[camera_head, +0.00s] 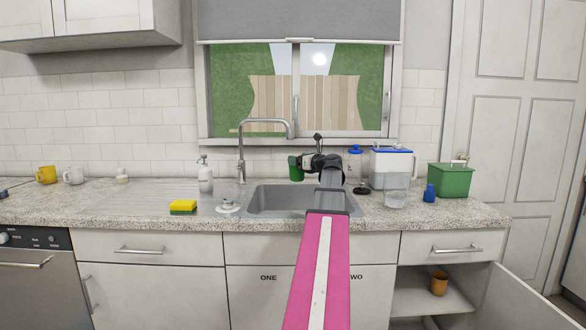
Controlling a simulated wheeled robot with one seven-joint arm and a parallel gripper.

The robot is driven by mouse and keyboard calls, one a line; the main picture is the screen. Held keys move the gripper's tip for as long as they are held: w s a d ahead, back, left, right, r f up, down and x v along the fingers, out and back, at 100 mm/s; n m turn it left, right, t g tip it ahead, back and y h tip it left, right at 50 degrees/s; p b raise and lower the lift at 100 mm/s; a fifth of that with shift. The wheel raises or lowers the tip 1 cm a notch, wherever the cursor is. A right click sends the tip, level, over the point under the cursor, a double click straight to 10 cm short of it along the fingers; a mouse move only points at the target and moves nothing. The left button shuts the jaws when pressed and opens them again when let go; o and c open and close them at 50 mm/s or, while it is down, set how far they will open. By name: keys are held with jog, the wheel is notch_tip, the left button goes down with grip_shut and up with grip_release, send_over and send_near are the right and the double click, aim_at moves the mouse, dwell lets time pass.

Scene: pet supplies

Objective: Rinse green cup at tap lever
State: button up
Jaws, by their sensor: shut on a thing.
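The green cup (295,169) is held at the left end of my gripper (304,163), over the back part of the sink (262,198). My gripper is shut on it, and the gripper hides the cup's right side. The cup looks upright, but its inside is not visible. The grey tap (266,122) rises behind the sink, left of the cup. Its spout end is above the cup in the picture; whether they line up in depth I cannot tell. The tap lever is too small to make out clearly. No water stream is visible.
A yellow-green sponge (183,207) and soap bottle (205,176) stand left of the sink. The lower right cabinet door (526,300) is open.

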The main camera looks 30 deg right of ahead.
jog(key=shift+s+r, duration=0.1)
jog(key=s+a+r, duration=0.2)
jog(key=s+r, duration=0.1)
jog(key=s, duration=0.1)
jog(key=shift+a+r, duration=0.15)
jog(key=shift+r, duration=0.25)
dwell(0.8)
